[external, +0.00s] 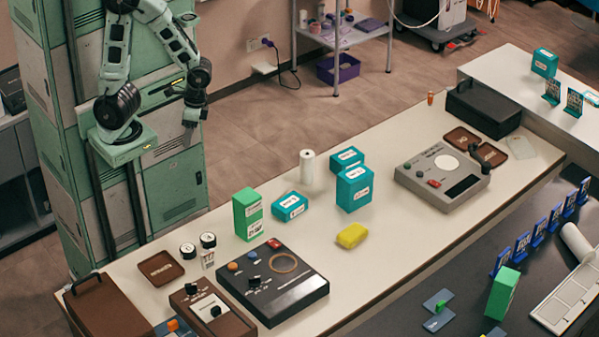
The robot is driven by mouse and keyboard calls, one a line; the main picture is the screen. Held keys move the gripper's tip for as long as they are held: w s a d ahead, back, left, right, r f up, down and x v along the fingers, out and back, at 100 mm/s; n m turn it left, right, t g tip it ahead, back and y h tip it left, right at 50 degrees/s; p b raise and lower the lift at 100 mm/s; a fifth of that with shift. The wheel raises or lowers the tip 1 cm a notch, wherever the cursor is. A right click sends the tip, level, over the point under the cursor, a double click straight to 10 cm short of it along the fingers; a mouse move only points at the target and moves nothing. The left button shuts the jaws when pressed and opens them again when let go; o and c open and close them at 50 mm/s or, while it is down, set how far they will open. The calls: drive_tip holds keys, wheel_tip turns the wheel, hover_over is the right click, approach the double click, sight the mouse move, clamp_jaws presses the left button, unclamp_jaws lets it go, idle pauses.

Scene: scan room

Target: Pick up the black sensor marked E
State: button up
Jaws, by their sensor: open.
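Two small round black pieces with pale marked tops, a left one (188,250) and a right one (208,241), stand side by side on the white table. Their letters are too small to read, so I cannot tell which, if either, is the sensor marked E. My gripper (190,117) hangs at the upper left, pointing down, beyond the table's far edge and well away from both pieces. It is open, with nothing visible between its fingers.
A small white labelled item (208,260) stands close in front of the black pieces. A brown tray (161,268) lies to their left, a brown device (205,312) and black console (273,282) in front. A green box (247,214) stands to the right. Clear tabletop lies behind them.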

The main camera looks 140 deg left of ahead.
drive_tip(key=s+d+f+n+h, duration=0.2)
drive_tip(key=d+f+n+h, duration=0.3)
drive_tip(key=h, duration=0.1)
drive_tip(key=n+t+y+p, duration=0.2)
drive_tip(key=n+t+y, duration=0.3)
drive_tip(key=n+t, duration=1.2)
approach(207, 236)
drive_tip(key=w+b, duration=0.1)
drive_tip(key=w+n+g+b, duration=0.1)
drive_tip(key=w, duration=0.1)
drive_tip(key=w+d+n+g, duration=0.1)
drive_tip(key=w, duration=0.1)
drive_tip(key=shift+r+b, duration=0.3)
drive_tip(key=shift+b, duration=0.1)
drive_tip(key=shift+f+p+x, duration=0.15)
drive_tip(key=shift+p+x, duration=0.35)
drive_tip(key=shift+x, duration=1.05)
drive_tip(key=shift+f+p+x, duration=0.2)
drive_tip(key=shift+p+x, duration=0.3)
drive_tip(key=shift+x, duration=1.1)
drive_tip(key=shift+s+a, duration=0.1)
drive_tip(key=c, duration=0.8)
